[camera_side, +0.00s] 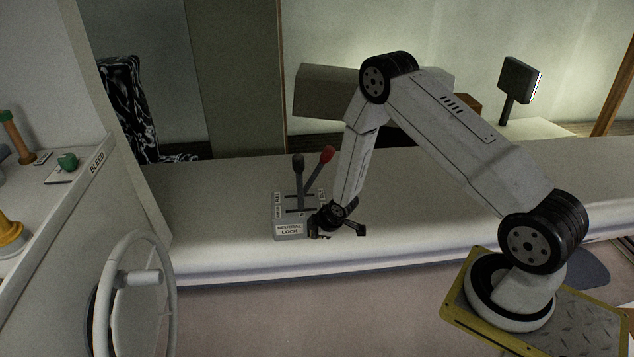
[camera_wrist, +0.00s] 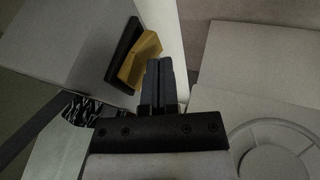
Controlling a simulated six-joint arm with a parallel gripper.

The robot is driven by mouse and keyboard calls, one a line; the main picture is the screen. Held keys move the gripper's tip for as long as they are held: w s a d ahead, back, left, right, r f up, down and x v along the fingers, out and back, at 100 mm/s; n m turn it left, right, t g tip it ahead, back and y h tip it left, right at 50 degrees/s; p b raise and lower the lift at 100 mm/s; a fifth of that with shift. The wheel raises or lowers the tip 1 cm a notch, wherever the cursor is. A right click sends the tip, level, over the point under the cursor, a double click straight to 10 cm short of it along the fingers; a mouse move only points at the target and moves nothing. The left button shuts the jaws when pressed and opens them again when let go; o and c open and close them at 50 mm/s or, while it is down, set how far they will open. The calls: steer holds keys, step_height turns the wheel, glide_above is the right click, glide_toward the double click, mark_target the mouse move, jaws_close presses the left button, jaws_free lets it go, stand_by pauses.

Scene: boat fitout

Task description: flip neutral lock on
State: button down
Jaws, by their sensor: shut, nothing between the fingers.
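The grey control box (camera_side: 290,231) stands on the pale bench top and bears a "NEUTRAL LOCK" label on its front. Two levers rise from it, one with a black knob (camera_side: 298,160) and one with a red knob (camera_side: 327,154). My gripper (camera_side: 318,229) is low at the box's right side. In the wrist view my gripper (camera_wrist: 163,64) is shut and empty. A yellow wedge-shaped piece (camera_wrist: 140,58) on a black plate (camera_wrist: 122,50) is just left of the fingertips, on a grey face. It looks like a rocker switch; I cannot tell whether the fingers touch it.
A white steering wheel (camera_side: 118,290) stands at the front left, beside a console (camera_side: 60,215) marked "BLEED". A black-and-white patterned seat (camera_side: 122,100) is behind. The bench top (camera_side: 400,180) right of the box is mostly clear.

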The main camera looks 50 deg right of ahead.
steer(key=shift+w+f+t, duration=0.1)
steer(key=shift+f+t, duration=0.1)
steer(key=shift+t, duration=0.1)
steer(key=shift+w+d+h, duration=0.1)
steer(key=shift+h, duration=0.2)
steer(key=shift+r, duration=0.25)
stand_by(0.3)
steer(key=shift+r, duration=0.55)
stand_by(0.4)
steer(key=a+v, duration=0.1)
steer(key=v, duration=1.2)
steer(key=shift+s+a+f, duration=0.2)
steer(key=shift+a, duration=0.15)
